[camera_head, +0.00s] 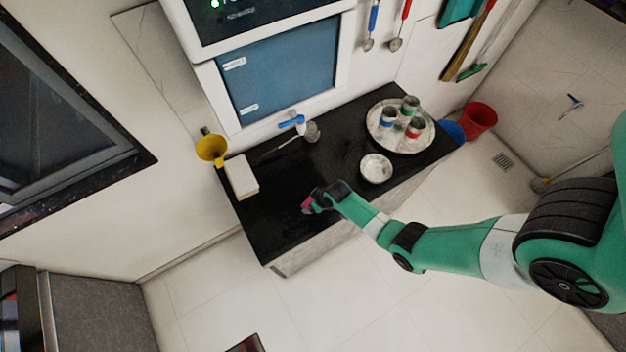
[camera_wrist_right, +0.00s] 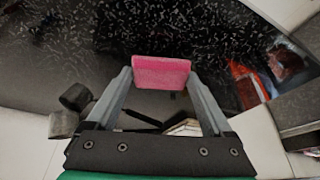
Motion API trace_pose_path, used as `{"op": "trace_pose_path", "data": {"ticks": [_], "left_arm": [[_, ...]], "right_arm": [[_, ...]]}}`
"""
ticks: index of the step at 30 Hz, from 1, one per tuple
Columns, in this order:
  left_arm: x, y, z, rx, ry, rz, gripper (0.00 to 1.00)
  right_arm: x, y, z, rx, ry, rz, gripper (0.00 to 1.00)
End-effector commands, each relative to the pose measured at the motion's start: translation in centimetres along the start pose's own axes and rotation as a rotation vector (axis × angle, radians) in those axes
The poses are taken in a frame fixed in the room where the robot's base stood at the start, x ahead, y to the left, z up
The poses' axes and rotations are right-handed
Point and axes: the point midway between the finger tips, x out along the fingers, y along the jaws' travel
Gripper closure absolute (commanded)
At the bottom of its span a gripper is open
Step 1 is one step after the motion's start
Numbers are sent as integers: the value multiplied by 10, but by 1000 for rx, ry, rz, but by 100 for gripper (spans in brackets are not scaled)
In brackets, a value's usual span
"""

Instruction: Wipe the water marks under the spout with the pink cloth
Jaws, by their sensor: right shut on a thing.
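The pink cloth (camera_head: 306,204) is in my right gripper (camera_head: 314,199) over the front middle of the black counter (camera_head: 285,222). In the right wrist view the pink cloth (camera_wrist_right: 162,72) is pinched flat between the two fingertips of the right gripper (camera_wrist_right: 163,84). I cannot tell whether the cloth touches the counter. A spout with a blue handle (camera_head: 292,121) is at the back of the counter, with a grey round item (camera_head: 312,131) beside it. Pale specks (camera_wrist_right: 215,32) show on the dark surface in the wrist view; I cannot tell if they are water marks. My left gripper is out of view.
A round tray (camera_head: 376,137) with several cups and a small white bowl (camera_head: 376,168) are on the counter's right. A cream block (camera_head: 241,176) and a yellow funnel-like item (camera_head: 211,149) are at its left. A red bucket (camera_head: 481,118) stands beyond the right end.

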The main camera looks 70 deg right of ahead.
Motion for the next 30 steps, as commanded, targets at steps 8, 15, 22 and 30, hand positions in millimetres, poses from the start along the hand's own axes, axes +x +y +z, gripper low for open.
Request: {"op": "trace_pose_path", "data": {"ticks": [8, 15, 22, 30], "left_arm": [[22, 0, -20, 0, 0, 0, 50], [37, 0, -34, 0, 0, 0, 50], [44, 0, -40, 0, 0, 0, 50], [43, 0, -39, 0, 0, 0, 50]], "right_arm": [[-27, -2, -13, -5, 0, -2, 100], [-47, -4, -23, -10, 1, -4, 100], [-56, -6, -28, -12, 0, -5, 100], [-55, -6, -27, -12, 1, -5, 100]]}}
